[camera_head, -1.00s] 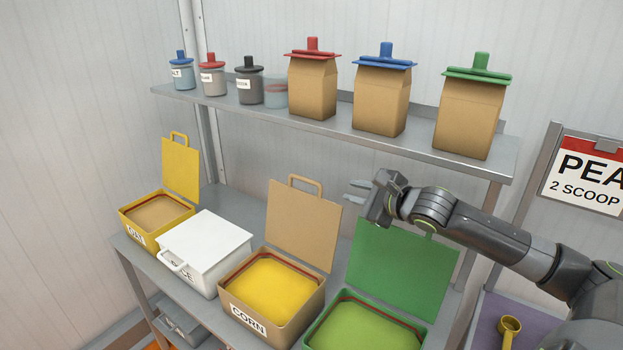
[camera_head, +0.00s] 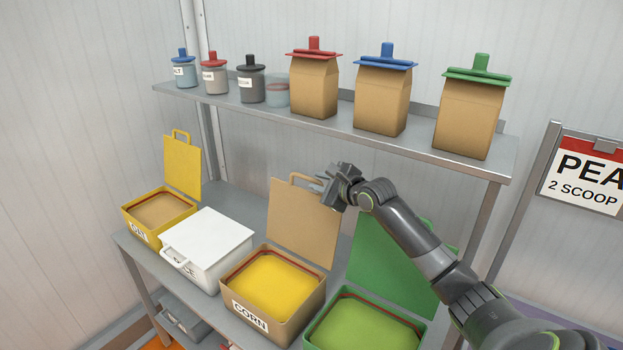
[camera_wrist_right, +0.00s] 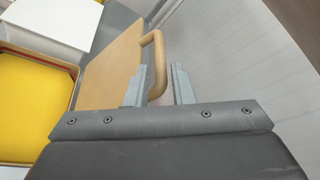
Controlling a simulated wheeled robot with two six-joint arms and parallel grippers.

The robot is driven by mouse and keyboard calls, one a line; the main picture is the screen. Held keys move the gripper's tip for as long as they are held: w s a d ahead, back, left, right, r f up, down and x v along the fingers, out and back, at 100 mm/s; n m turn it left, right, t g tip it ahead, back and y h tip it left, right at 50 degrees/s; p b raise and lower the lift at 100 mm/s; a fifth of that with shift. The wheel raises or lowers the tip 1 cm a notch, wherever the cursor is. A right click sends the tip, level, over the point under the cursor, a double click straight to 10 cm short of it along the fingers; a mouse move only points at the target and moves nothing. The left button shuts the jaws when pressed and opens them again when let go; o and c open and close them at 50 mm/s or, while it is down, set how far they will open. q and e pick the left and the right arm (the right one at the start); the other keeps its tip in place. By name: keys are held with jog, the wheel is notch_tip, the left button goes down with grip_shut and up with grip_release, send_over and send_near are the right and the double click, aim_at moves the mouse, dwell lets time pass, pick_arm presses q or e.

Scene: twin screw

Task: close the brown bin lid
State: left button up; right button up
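The brown bin (camera_head: 262,318), labelled CORN and filled with yellow grain, stands on the lower shelf. Its brown lid (camera_head: 303,228) stands open and upright at the back, with a loop handle on top. My right gripper (camera_head: 320,183) is at the lid's top edge, by the handle (camera_head: 301,180). In the right wrist view, the gripper (camera_wrist_right: 161,85) is open. The handle (camera_wrist_right: 156,60) reaches between its two fingers, nearer the left one, and the brown lid (camera_wrist_right: 108,72) lies to their left. My left gripper is not in view.
The green bin (camera_head: 350,336) with its raised green lid (camera_head: 385,265) stands to the right, under my right arm. A shut white bin (camera_head: 207,246) and an open yellow bin (camera_head: 150,228) stand left. The upper shelf (camera_head: 330,116) holds jars and bags above.

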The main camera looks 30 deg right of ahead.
aim_at(312, 180)
jog(key=shift+x, duration=1.95)
jog(key=shift+c, duration=0.4)
grip_shut()
